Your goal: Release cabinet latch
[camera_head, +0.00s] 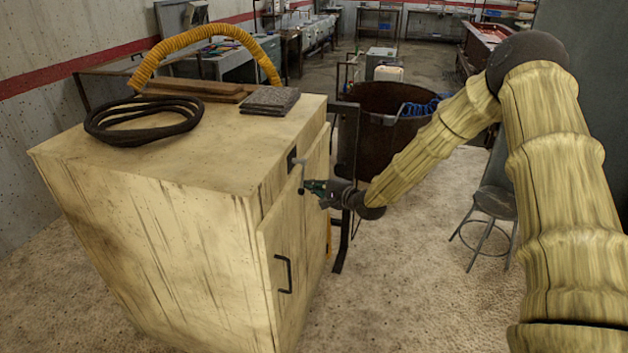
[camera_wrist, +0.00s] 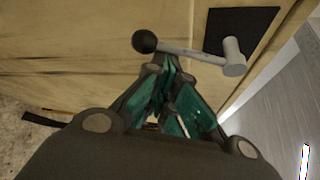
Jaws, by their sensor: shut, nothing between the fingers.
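The pale wooden cabinet (camera_head: 150,235) stands left of centre in the head view. Its door (camera_head: 300,235) carries a dark pull handle (camera_head: 283,274). The latch (camera_head: 300,175) sits near the door's top edge: a grey lever on a black plate. In the wrist view the latch lever (camera_wrist: 190,52) runs from a pivot at right to a black knob (camera_wrist: 145,41) at left, across from its black plate (camera_wrist: 243,28). My gripper (camera_head: 317,187) is shut and empty, beside the lever. In the wrist view its teal fingertips (camera_wrist: 170,68) are close to the lever; contact is unclear.
A coiled black hose (camera_head: 143,120), wooden boards (camera_head: 195,91), dark tiles (camera_head: 270,100) and a yellow hose (camera_head: 205,35) are on or behind the cabinet top. A rusty drum (camera_head: 385,125) stands behind my gripper, a stool (camera_head: 494,203) to the right. Floor between is clear.

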